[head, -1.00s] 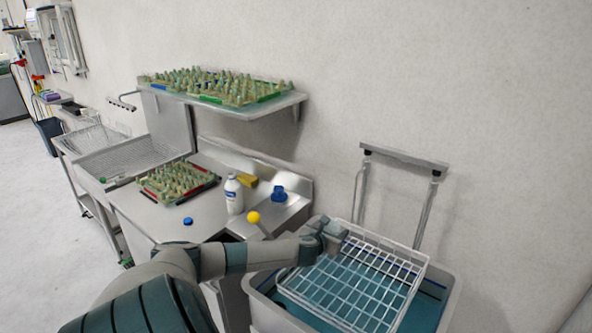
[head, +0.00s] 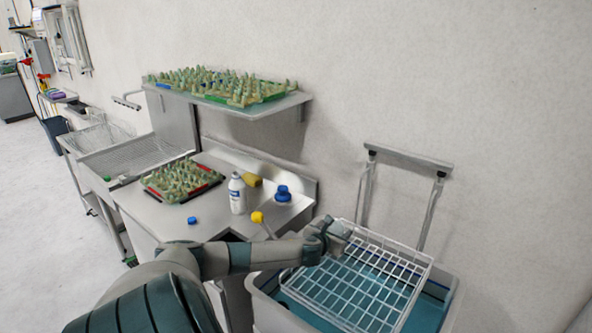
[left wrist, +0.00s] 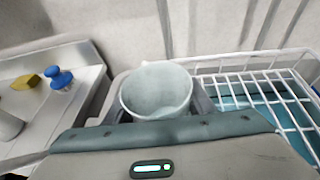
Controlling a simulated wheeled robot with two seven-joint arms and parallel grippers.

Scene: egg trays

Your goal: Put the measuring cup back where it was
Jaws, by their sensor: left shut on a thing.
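The measuring cup (left wrist: 157,92) is a pale, whitish cup with its open mouth facing the camera in the left wrist view. My left gripper (left wrist: 160,108) is shut on it, with a dark finger showing on each side. In the head view my left gripper (head: 330,234) holds the cup near the back left corner of the white wire basket. The cup is small and hard to make out there. My right gripper is not in view.
The white wire rack (head: 427,262) sits over a grey tub with a blue inside. On the steel counter (head: 160,215) stand a white bottle (head: 238,197), a blue item (head: 283,194), a yellow sponge (head: 252,181), a blue cap (head: 192,220) and an egg tray (head: 152,190). A shelf (head: 285,107) with trays hangs above.

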